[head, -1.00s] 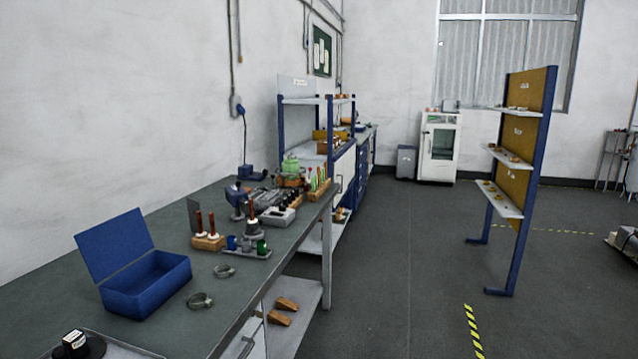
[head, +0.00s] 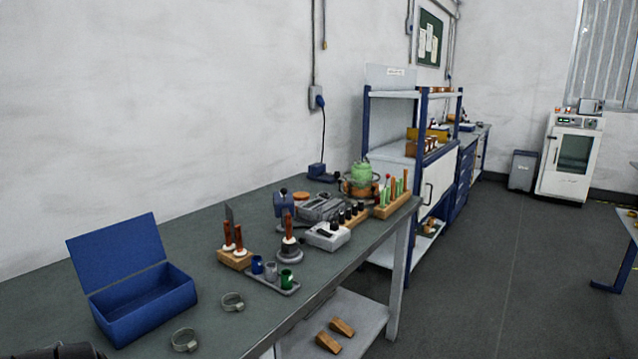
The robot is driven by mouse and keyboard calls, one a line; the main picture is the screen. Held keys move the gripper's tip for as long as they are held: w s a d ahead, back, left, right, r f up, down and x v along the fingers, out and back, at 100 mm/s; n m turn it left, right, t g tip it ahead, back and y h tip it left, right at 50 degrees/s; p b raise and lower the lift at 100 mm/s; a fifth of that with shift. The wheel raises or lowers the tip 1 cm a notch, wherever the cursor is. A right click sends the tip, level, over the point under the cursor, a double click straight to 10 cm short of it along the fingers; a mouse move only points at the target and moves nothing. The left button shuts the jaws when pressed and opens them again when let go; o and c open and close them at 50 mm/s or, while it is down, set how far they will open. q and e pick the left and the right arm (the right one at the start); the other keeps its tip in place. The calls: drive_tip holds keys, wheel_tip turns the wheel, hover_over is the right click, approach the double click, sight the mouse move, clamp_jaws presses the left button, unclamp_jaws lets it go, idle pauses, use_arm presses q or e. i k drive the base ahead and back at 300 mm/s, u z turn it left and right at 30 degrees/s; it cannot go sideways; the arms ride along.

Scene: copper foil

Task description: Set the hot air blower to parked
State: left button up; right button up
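I cannot pick out the hot air blower with certainty among the tools on the grey-green workbench (head: 215,315). A blue device (head: 283,206), possibly a small vise, stands near the wall side of the bench. In front of it is a grey round-based stand with a red-brown handle (head: 289,240). A grey device with black knobs (head: 327,236) sits to their right. A dark shape is cut off at the bottom left corner; I cannot tell what it is. Neither of my grippers can be made out.
An open blue box (head: 150,308) and two metal clamp rings (head: 184,340) lie on the near bench. A wooden block with tools (head: 235,259), cups (head: 271,270) and a green pot (head: 361,174) stand farther along. Wooden wedges (head: 342,327) lie on the lower shelf. Open floor (head: 480,290) is at right.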

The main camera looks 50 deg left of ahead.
sight(283, 201)
drive_tip(key=i, duration=2)
drive_tip(key=u, duration=3.3)
